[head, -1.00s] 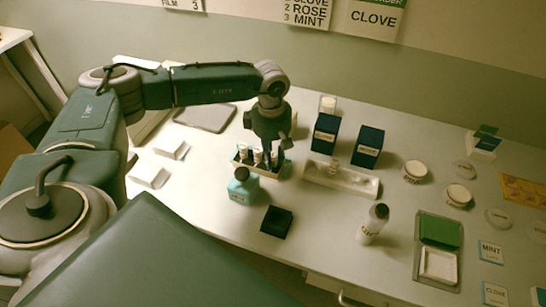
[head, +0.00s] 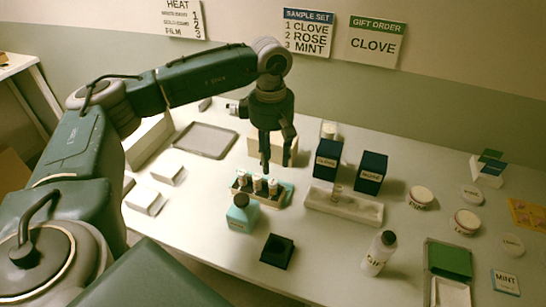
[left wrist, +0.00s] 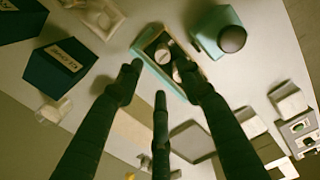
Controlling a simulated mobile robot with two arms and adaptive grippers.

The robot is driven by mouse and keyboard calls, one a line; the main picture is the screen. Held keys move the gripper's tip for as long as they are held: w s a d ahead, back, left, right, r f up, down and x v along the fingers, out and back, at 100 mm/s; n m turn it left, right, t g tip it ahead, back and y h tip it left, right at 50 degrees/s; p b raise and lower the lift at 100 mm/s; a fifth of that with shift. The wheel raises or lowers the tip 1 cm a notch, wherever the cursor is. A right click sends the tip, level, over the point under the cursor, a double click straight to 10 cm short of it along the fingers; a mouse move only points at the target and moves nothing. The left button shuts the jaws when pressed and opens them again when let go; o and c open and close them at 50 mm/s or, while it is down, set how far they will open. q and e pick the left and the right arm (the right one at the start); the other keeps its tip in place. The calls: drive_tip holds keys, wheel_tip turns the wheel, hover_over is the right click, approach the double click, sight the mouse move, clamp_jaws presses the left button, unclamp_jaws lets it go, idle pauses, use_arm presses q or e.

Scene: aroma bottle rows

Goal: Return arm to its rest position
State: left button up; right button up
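My left gripper (head: 276,150) hangs fingers-down above the table. It is empty, and its fingers stand spread apart in the left wrist view (left wrist: 162,88). Below it is a small teal and wooden rack (head: 268,200) with several dark-capped little bottles (head: 257,184) standing in a row. The rack and the bottles (left wrist: 165,55) also show in the left wrist view, apart from the fingers. My left arm (head: 205,80) reaches in from the left, raised over the table. My right gripper is out of view.
A teal bottle (head: 242,214) stands in front of the rack. Two dark blue boxes (head: 370,173) and a pale tray (head: 343,205) stand to the right. A white bottle (head: 378,256) and a black pad (head: 277,251) are near the front. A grey tray (head: 206,140) lies back left.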

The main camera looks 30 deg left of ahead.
use_arm(q)
wheel_tip(320, 180, up, 2)
idle(0.6)
